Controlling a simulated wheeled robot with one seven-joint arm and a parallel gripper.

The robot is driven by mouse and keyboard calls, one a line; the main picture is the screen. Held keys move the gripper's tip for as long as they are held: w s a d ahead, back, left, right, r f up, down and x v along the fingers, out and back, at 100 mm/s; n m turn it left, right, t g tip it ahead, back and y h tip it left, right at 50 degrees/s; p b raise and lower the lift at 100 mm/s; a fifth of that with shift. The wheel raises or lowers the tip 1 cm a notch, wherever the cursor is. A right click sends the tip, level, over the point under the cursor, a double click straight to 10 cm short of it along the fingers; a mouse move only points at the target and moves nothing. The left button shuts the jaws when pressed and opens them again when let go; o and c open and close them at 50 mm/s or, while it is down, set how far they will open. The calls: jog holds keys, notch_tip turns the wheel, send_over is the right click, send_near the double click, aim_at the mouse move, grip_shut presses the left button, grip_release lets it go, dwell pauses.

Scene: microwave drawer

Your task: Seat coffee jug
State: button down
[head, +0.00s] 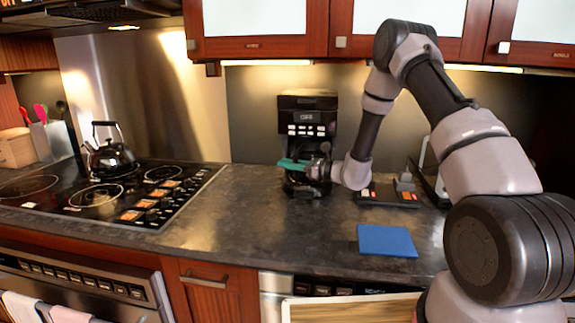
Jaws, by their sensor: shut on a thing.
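The black coffee machine (308,102) stands against the back wall, with a row of buttons on its front. The dark coffee jug (300,181) shows low at the front of the machine, partly behind my gripper. My gripper (312,169) reaches in from the right and is shut on the jug. A teal piece (290,164) shows at the gripper's tip; I cannot tell what it belongs to. The gripper hides part of the jug and the machine's base, so I cannot tell whether the jug is fully in the machine.
A black stove with a kettle (110,158) is on the left. A blue mat (387,240) lies on the counter (260,225) at the front right. A dark device with orange parts (388,196) lies right of the gripper. Cupboards (258,28) hang above. The counter's front middle is clear.

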jog(key=shift+f, duration=0.55)
dwell(1.7)
jog(key=c, duration=0.7)
grip_release()
jog(key=v, duration=1)
jog(key=s+r+n+g+h, duration=0.4)
jog(key=s+r+n+g, duration=0.4)
jog(key=s+r+n, duration=0.65)
jog(key=s+d+r+n+t+h, duration=0.1)
jog(key=s+d+r+t+h, duration=0.1)
jog(key=s+d+r+h, duration=0.1)
jog(key=s+d+r+n+t+h, duration=0.1)
jog(key=s+d+r+t+h, duration=0.1)
jog(key=s+d+r, duration=0.3)
jog(key=s+d+r+n+t+h, duration=0.2)
jog(key=s+d+r+h, duration=0.3)
jog(key=s, duration=0.3)
jog(key=shift+s+d+t, duration=0.15)
jog(key=shift+s+t, duration=0.2)
jog(key=shift+t, duration=0.25)
